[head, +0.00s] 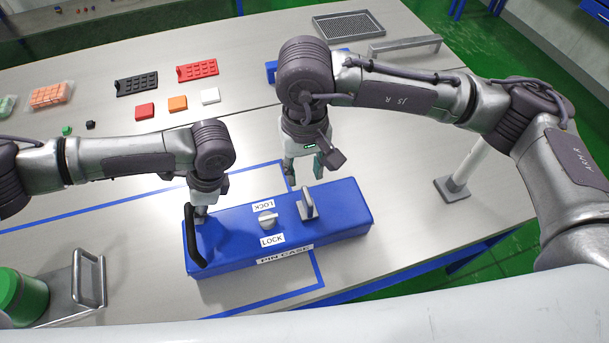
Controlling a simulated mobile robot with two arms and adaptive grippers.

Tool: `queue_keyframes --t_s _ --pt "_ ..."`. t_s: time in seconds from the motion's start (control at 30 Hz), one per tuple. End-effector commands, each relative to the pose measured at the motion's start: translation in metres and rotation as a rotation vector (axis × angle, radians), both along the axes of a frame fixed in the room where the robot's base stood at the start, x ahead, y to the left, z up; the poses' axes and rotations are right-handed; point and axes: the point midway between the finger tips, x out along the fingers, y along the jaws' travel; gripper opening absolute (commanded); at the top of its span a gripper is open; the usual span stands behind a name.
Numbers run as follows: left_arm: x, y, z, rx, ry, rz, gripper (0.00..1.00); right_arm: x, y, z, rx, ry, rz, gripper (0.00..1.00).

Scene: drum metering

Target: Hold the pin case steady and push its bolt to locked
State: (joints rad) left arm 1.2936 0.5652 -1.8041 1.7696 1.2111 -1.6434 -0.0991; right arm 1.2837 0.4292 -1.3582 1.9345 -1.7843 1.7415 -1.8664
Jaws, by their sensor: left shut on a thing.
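The blue pin case (345,220) lies on the bench, with a "PIN CASE" label on its near side. A black handle (190,240) stands at its left end. My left gripper (200,212) is down at that end, shut on the handle. On the lid, a pale round knob (267,219) sits between two "LOCK" labels. Right of it stands a grey metal upright piece (308,205); I cannot tell which of these is the bolt. My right gripper (304,172) hangs just behind the case, fingers apart and empty, touching nothing that I can see.
Blue tape (312,270) marks an area around the case. A green drum (22,297) and a metal handle frame (88,278) stand at the near left. Red, orange and white blocks (178,103) lie farther back. A post (465,165) stands at right.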

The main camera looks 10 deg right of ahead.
Motion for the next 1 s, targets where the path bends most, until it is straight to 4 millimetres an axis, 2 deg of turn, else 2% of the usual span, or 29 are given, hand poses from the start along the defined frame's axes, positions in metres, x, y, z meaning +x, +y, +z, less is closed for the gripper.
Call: queue_keyframes --t_s 0.33,0.37,0.5,0.83,1.0 --pt "0.0 0.0 0.0 0.001 0.0 0.001 0.0 0.0 0.0 0.001 0.0 0.0 0.0 0.4" --pt "0.0 0.0 0.0 0.001 0.0 0.001 0.23 0.0 0.0 0.001 0.0 0.0 0.0 0.4" --pt "0.0 0.0 0.0 0.001 0.0 0.001 0.47 0.0 0.0 0.001 0.0 0.0 0.0 0.4" --pt "0.0 0.0 0.002 0.0 0.0 0.001 0.48 0.0 0.0 0.0 0.0 0.0 -0.001 0.4" --pt "0.002 -0.009 0.02 -0.001 -0.003 -0.001 0.48 0.0 0.0 0.0 0.0 0.0 -0.001 0.4"
